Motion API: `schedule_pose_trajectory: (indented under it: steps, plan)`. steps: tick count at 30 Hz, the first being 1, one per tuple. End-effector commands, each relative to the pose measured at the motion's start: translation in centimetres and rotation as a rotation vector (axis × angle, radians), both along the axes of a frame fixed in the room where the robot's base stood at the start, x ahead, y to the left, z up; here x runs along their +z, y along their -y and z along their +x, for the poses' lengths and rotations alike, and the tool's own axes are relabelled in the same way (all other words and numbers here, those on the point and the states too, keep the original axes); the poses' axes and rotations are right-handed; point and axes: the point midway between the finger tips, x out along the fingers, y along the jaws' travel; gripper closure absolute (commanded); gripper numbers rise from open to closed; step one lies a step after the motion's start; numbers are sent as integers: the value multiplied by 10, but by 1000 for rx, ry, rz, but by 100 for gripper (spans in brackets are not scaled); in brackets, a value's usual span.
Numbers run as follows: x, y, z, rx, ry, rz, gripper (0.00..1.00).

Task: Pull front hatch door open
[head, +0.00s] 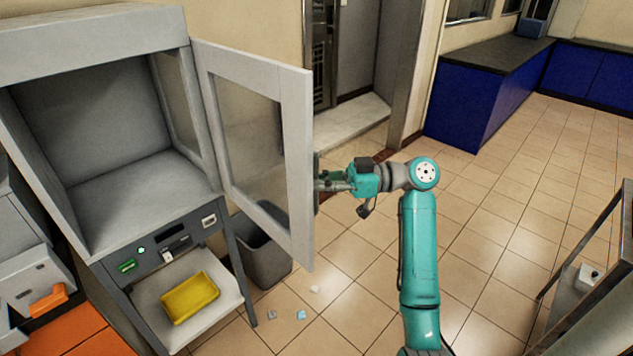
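The front hatch door (299,140) is a pale grey frame with a clear window. It stands swung wide open from the right side of the grey cabinet (95,22), whose inside is empty. My gripper (322,181) is at the door's free edge, on its outer side, at about mid height. The fingertips are partly hidden by the door edge, and a handle there is hard to make out. I cannot tell whether the fingers are closed on anything.
A grey bin (262,254) stands beside the cabinet, partly behind the door. A yellow tray (190,297) lies on the shelf below. Small scraps (301,315) lie on the floor. A metal-framed cart (592,250) is at right. Tiled floor behind my arm is clear.

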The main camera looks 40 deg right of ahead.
Motion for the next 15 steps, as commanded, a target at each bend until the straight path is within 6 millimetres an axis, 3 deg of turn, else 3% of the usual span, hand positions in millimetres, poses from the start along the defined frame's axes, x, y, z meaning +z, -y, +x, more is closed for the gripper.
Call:
schedule_pose_trajectory:
  steps: [1,3,5,15]
  plan:
    - [-1,0,0,0,-3,1,100]
    - [-1,0,0,-1,-3,1,77]
    - [-1,0,0,-1,-3,1,63]
    - [0,1,-1,-2,-1,1,63]
